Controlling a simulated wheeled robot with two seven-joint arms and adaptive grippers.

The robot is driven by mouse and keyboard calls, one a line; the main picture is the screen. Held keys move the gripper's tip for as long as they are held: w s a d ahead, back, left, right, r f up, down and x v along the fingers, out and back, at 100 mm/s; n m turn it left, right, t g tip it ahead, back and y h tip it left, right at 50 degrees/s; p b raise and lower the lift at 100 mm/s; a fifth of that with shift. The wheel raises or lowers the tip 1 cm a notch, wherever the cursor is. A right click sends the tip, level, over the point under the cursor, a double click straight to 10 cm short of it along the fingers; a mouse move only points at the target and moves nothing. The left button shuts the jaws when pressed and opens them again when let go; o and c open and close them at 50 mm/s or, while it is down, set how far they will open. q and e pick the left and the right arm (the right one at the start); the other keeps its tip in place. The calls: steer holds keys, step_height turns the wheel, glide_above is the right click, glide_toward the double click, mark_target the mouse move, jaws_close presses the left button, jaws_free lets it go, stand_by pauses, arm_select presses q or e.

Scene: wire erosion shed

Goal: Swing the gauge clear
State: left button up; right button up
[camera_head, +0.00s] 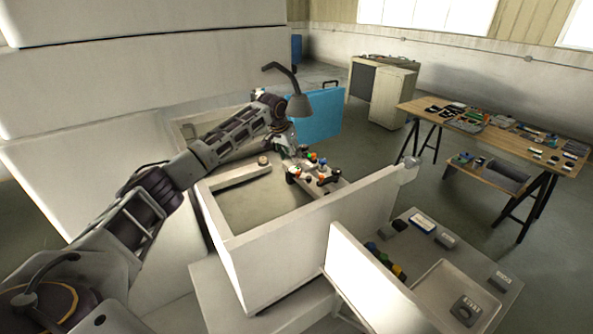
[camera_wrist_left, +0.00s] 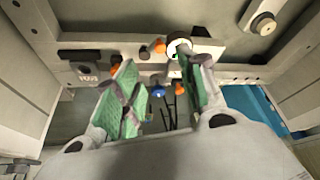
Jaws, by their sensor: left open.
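A small round white-faced part with a dark rim (camera_wrist_left: 179,47), which looks like the gauge's dial, shows in the left wrist view near the tip of the right-hand finger. I cannot tell whether the finger touches it. My left gripper (camera_head: 284,148) is at the far side of the open white tank (camera_head: 232,240), beside the work frame with orange, black and green parts. In the left wrist view my left gripper (camera_wrist_left: 160,85) has its green-padded fingers spread, with nothing held between them. The gauge cannot be told apart in the head view. My right gripper is out of view.
A lamp (camera_head: 300,105) hangs close to the left gripper. A grey frame rail (camera_wrist_left: 130,48) with orange knobs crosses beyond the fingers. A blue case (camera_head: 316,118) stands behind the tank. A control panel (camera_head: 437,287) is at front right, a wooden bench (camera_head: 484,129) farther right.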

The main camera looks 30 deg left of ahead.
mark_target(297, 172)
arm_select(q)
steer(key=shift+p+x, duration=0.9)
steer(key=shift+x, duration=4.6)
jaws_close()
